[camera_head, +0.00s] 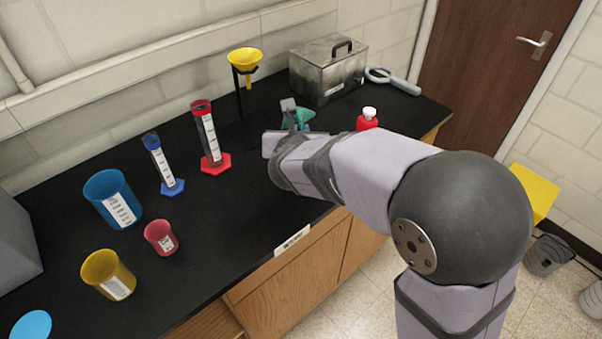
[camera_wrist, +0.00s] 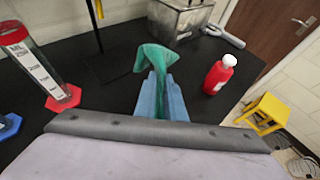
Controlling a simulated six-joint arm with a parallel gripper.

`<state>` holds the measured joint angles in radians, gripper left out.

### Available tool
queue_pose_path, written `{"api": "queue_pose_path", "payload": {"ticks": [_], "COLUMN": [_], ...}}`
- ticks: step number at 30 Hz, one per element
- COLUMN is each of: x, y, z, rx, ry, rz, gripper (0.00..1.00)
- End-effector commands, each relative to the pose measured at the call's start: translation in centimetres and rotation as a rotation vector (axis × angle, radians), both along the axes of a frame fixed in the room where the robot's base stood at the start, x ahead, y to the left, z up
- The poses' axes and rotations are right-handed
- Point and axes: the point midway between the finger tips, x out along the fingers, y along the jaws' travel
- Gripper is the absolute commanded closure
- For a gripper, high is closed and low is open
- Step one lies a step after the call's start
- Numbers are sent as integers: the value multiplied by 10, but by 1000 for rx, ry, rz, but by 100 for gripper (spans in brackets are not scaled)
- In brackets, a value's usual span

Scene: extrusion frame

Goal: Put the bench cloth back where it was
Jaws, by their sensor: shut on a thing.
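The bench cloth is a green, crumpled piece of fabric. In the wrist view the cloth (camera_wrist: 154,57) is pinched between the blue fingers of my gripper (camera_wrist: 160,92), bunched up past the fingertips. In the head view the cloth (camera_head: 304,115) shows partly behind my gripper (camera_head: 289,110), over the back part of the black bench. My gripper is shut on it. Whether the cloth touches the bench top is hard to tell. Its lower part is hidden by the fingers and wrist.
A red bottle (camera_head: 367,119) with a white cap stands right of the gripper. A metal box (camera_head: 327,72) is behind. The red cylinder (camera_head: 209,140) and the yellow funnel (camera_head: 244,58) on its stand are to the left. Bare black bench (camera_head: 235,222) lies in front.

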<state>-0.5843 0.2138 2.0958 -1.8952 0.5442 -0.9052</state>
Motion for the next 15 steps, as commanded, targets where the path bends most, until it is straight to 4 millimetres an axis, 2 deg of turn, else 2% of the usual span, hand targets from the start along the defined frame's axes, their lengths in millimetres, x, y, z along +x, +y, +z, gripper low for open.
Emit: {"api": "queue_pose_path", "payload": {"ticks": [8, 15], "x": [0, 0], "y": [0, 0], "z": [-6, -33], "rx": [-3, -4], "ry": [1, 3], "rz": [4, 5], "gripper": [100, 100]}}
